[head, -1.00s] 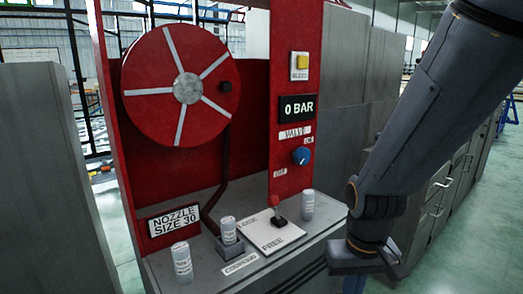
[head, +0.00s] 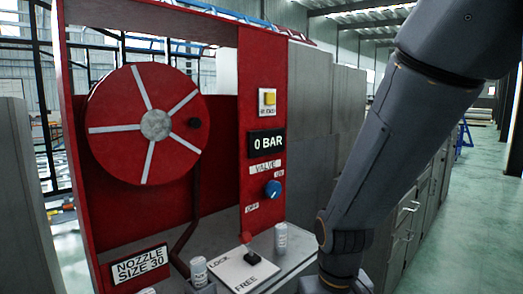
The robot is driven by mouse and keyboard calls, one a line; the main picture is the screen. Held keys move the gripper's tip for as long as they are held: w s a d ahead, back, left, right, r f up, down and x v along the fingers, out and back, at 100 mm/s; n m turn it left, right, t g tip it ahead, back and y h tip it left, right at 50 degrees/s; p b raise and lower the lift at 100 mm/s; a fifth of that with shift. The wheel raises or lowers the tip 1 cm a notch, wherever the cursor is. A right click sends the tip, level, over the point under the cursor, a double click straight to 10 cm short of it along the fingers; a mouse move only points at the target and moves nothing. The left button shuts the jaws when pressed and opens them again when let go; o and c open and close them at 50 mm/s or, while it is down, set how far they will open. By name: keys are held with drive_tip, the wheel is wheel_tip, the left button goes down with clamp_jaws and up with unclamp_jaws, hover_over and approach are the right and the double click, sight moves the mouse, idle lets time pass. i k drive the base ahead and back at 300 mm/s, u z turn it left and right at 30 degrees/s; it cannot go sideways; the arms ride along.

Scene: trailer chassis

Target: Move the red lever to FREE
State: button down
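The red lever (head: 247,238) has a red knob and a dark base. It stands on a white plate (head: 236,279) marked LOCK at its upper left and FREE toward its lower right. The lever looks close to upright in the head view, and I cannot tell which mark it is set to. My arm comes down on the right of the view, with its wrist at the bottom edge, right of the plate and apart from the lever. My gripper is out of the picture below.
A red panel holds a hose reel (head: 155,125), a yellow button (head: 269,97), a 0 BAR display (head: 266,142) and a blue valve knob (head: 272,188). White-labelled cylinders stand left (head: 198,270) and right (head: 281,237) of the plate. Grey cabinets (head: 300,110) stand behind.

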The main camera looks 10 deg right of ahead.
sight(245, 238)
drive_tip(key=z, duration=1.35)
drive_tip(key=i, duration=0.4)
drive_tip(key=u, duration=2.05)
